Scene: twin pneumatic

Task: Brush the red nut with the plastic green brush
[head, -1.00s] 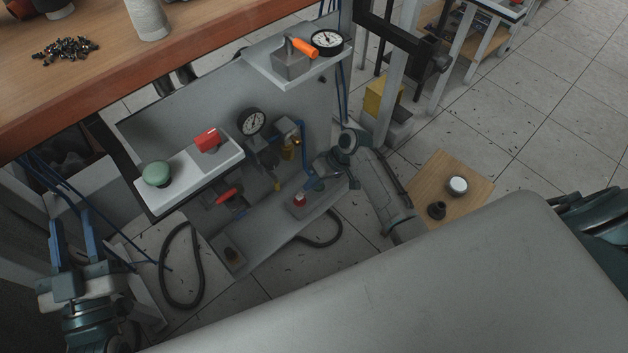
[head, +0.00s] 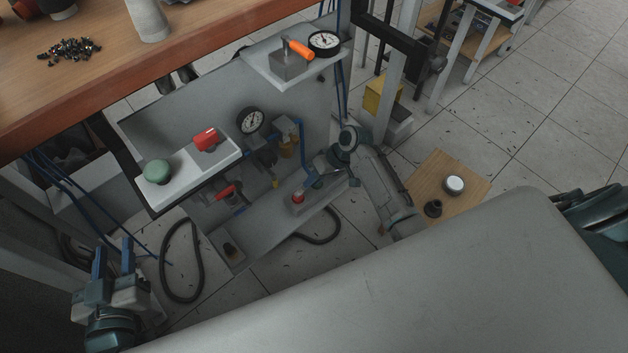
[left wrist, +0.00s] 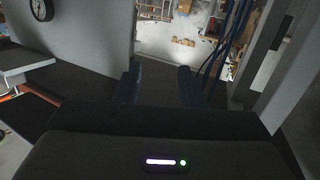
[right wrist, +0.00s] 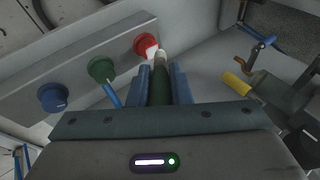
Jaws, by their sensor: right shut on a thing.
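The red nut (right wrist: 143,44) sits on a grey bar in the right wrist view, and it also shows in the head view (head: 298,197). My right gripper (head: 311,172) is close above that bar. Its blue fingers (right wrist: 160,72) are shut on the dark green brush (right wrist: 160,88), whose pale tip is at the red nut's right edge. Whether the tip touches the nut is hard to tell. My left gripper (head: 113,258) is open and empty at the lower left, and its spread fingers (left wrist: 159,82) show in the left wrist view.
A green nut (right wrist: 101,68) and a blue nut (right wrist: 52,97) share the bar. White shelf with a green knob (head: 157,172) and red block (head: 207,139) overhangs the panel. A black hose (head: 182,262) lies on the floor.

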